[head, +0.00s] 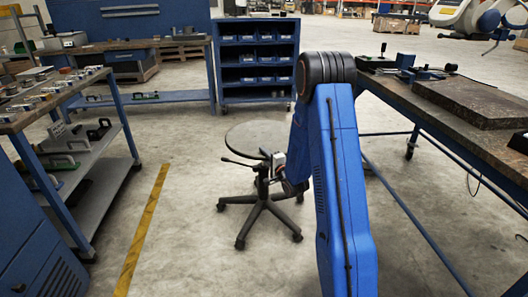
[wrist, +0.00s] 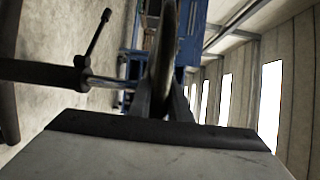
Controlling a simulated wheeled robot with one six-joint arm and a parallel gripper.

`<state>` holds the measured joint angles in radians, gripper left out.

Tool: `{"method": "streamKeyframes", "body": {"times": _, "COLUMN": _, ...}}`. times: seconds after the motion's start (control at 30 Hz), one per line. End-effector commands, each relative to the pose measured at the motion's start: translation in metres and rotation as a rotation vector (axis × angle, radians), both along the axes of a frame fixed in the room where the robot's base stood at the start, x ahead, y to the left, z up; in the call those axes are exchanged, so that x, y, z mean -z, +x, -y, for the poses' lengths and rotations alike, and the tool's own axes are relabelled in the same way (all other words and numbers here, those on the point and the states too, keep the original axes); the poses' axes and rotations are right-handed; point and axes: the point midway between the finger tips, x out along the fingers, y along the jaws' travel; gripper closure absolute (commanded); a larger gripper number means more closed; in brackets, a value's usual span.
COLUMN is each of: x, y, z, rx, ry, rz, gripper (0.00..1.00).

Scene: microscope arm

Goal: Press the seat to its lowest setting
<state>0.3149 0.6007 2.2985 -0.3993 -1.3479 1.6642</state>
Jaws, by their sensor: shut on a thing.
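The stool's round dark seat (head: 258,138) stands mid-floor in the head view, on a column above a dark base (head: 265,205) with several legs. A thin lever (head: 240,163) sticks out to the left below the seat. My gripper (head: 276,160) is at the near right side of the seat. In the sideways wrist view the seat (wrist: 164,50) shows edge-on, and my gripper (wrist: 165,98) is shut on its rim. The column (wrist: 40,72) and the lever (wrist: 97,36) show to the left there, clear of the fingers. The exact finger contact is partly hidden.
A workbench (head: 460,105) stands at the right, and a shelf cart (head: 90,175) at the left. A blue bin rack (head: 258,62) stands behind the stool. A yellow floor line (head: 142,230) runs left of it. The floor around the stool is clear.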

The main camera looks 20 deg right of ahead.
Motion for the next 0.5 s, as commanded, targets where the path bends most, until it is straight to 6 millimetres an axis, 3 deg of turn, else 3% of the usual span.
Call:
{"method": "streamKeyframes", "body": {"times": 0.1, "x": 0.023, "y": 0.0, "z": 0.0, "rx": 0.0, "ry": 0.002, "rz": -0.005, "gripper": 1.0}}
{"method": "streamKeyframes", "body": {"times": 0.5, "x": 0.079, "y": -0.001, "z": 0.0, "rx": 0.0, "ry": 0.002, "rz": -0.005, "gripper": 1.0}}
